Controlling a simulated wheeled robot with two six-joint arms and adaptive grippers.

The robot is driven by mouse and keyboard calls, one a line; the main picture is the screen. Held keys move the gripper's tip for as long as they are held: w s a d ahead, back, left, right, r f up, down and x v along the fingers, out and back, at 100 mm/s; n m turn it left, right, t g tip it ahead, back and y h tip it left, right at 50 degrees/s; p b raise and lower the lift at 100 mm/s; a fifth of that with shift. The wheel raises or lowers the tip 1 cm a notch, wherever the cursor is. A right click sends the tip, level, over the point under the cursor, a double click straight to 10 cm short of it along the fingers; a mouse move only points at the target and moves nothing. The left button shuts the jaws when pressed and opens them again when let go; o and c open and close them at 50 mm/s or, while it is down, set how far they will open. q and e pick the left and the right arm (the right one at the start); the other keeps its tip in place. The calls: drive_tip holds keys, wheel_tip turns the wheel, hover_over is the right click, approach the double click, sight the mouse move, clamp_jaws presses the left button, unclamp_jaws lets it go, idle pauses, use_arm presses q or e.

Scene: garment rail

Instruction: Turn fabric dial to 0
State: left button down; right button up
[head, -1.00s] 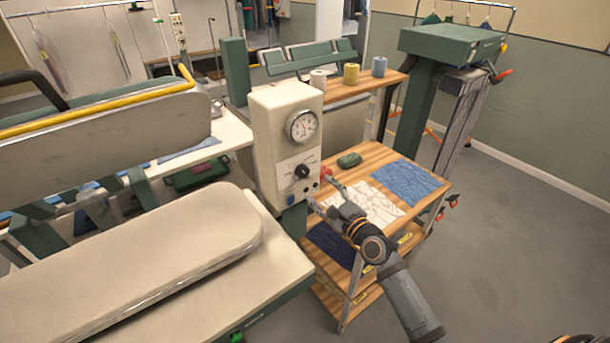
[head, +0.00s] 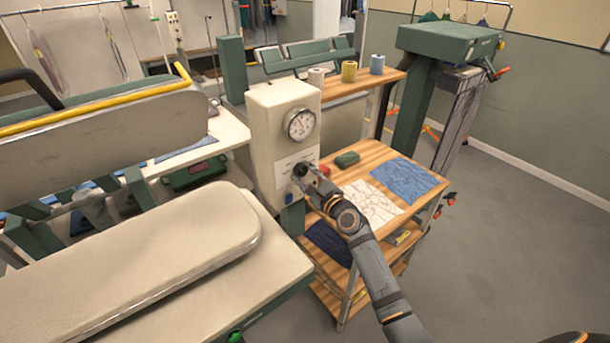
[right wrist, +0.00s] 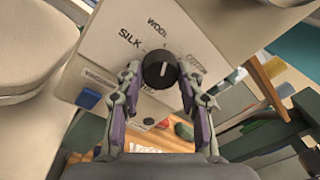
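The fabric dial (right wrist: 160,70) is a round black knob on the cream control box (head: 264,132). The labels SILK and WOOL show above it in the right wrist view, and a further label to the right is partly legible. A short pale mark shows on the knob; I cannot make out a 0. My right gripper (head: 306,171) is at the dial in the head view. In the right wrist view its fingers (right wrist: 159,74) stand open on either side of the knob, very close to it, with no clear grip. My left gripper is not in view.
A round gauge (head: 300,124) sits above the dial. A blue button (right wrist: 88,98) is at the panel's lower left. A wooden cart (head: 372,158) with folded cloths stands beside the box. The padded press board (head: 150,250) fills the left foreground.

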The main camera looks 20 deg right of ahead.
drive_tip(key=c, duration=0.5)
drive_tip(key=shift+o, duration=0.2)
drive_tip(key=shift+f, duration=0.1)
drive_tip(key=shift+f+n+b, duration=0.1)
drive_tip(key=shift+n+b, duration=0.5)
drive_tip(key=n+b, duration=0.3)
drive_tip(key=shift+f, duration=0.15)
drive_tip(key=n+b, duration=0.6)
drive_tip(key=n+y+b, duration=0.1)
drive_tip(key=n+b, duration=0.4)
drive_tip(key=n, duration=0.1)
drive_tip(key=shift+d+f+n+t+y+b, duration=0.1)
drive_tip(key=shift+d+n+t+y+b, duration=0.05)
drive_tip(key=shift+n+t+y+b, duration=0.2)
drive_tip(key=shift+r+n+y+b, duration=0.15)
drive_tip(key=shift+n+b, duration=0.8)
drive_tip(key=shift+n, duration=0.25)
drive_tip(key=shift+r+n+y+b, duration=0.1)
drive_tip(key=shift+n+b, duration=0.85)
drive_tip(key=shift+n, duration=0.2)
